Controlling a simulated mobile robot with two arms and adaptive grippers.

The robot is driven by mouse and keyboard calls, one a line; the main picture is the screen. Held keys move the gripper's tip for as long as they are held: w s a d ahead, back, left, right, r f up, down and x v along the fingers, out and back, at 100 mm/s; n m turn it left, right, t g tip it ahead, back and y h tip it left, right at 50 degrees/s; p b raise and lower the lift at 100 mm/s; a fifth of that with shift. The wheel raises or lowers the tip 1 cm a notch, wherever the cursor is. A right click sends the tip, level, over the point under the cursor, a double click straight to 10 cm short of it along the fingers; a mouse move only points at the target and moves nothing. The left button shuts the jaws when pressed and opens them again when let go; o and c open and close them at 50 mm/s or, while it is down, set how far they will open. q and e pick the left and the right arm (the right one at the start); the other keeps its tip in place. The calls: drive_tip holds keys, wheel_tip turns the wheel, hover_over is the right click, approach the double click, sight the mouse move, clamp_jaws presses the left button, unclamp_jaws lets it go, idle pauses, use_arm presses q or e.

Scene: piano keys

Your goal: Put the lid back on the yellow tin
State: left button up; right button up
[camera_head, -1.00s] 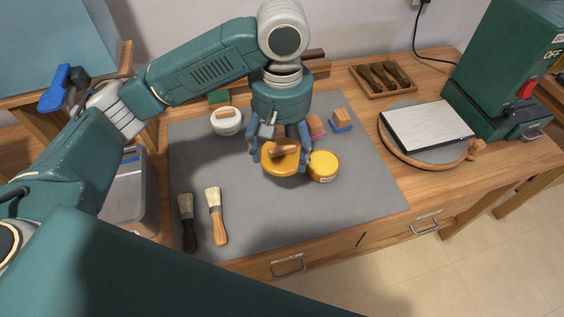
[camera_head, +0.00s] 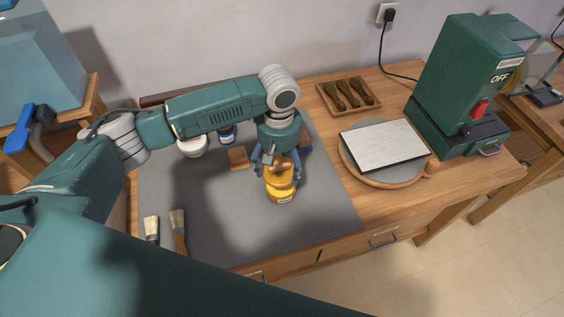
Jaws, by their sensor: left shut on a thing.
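The yellow lid (camera_head: 280,181) with its wooden knob is in my left gripper (camera_head: 278,168), whose fingers are shut on it from above. The yellow tin (camera_head: 283,197) stands on the grey mat (camera_head: 220,225), directly below the lid in the picture. The lid hides the tin's top, and only the tin's lower front with a small label shows. I cannot tell whether the lid touches the tin or hovers just above it. My right gripper is not in view.
Two brushes (camera_head: 179,230) lie at the mat's left front. A white pot (camera_head: 192,147) and a wooden block (camera_head: 238,157) are left of the gripper. A tool tray (camera_head: 348,95), a flat plate on a round board (camera_head: 384,145) and a green machine (camera_head: 455,85) stand right.

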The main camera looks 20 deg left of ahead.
use_arm(q)
drive_tip(key=shift+f+b, duration=0.75)
wheel_tip(320, 180, down, 2)
drive_tip(key=b, duration=0.3)
drive_tip(key=shift+w+d+f, duration=0.1)
drive_tip(key=shift+f, duration=1)
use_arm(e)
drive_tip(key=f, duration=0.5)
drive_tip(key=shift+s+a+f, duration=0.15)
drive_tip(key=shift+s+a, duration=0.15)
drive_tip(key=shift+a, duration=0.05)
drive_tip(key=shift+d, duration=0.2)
use_arm(q)
drive_tip(key=shift+r+p, duration=0.1)
drive_tip(key=shift+p, duration=0.35)
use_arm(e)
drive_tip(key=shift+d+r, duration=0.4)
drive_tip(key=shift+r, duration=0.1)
